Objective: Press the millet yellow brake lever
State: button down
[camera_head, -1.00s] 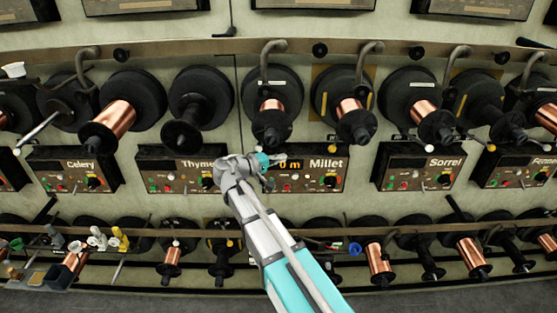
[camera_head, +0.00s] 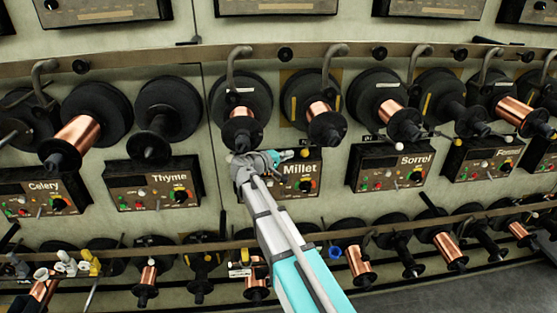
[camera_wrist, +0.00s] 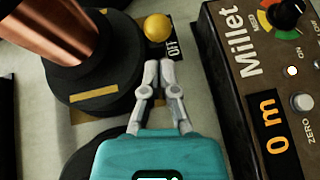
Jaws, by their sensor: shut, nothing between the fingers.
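The millet yellow brake lever shows as a round yellow knob (camera_wrist: 158,27) in the wrist view, beside a spool hub and an "OFF" label. In the head view its small yellow knob (camera_head: 305,153) sits at the top of the Millet panel (camera_head: 303,186). My gripper (camera_wrist: 160,64) has its two grey fingertips together, with nothing between them. They point at the knob and lie just below it in the wrist picture; I cannot tell whether they touch. In the head view my gripper (camera_head: 284,155) is just left of the knob, covering the panel's left part.
The Millet panel (camera_wrist: 262,100) stands close on the right in the wrist view. A copper spool (camera_wrist: 45,30) and its black flange are close on the left. The Thyme (camera_head: 153,192) and Sorrel (camera_head: 390,178) panels flank Millet. A lower row of spools runs beneath.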

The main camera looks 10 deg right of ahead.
jog(key=shift+x, duration=1.3)
jog(key=shift+s+a, duration=0.1)
jog(key=shift+a, duration=0.05)
jog(key=shift+t, duration=0.3)
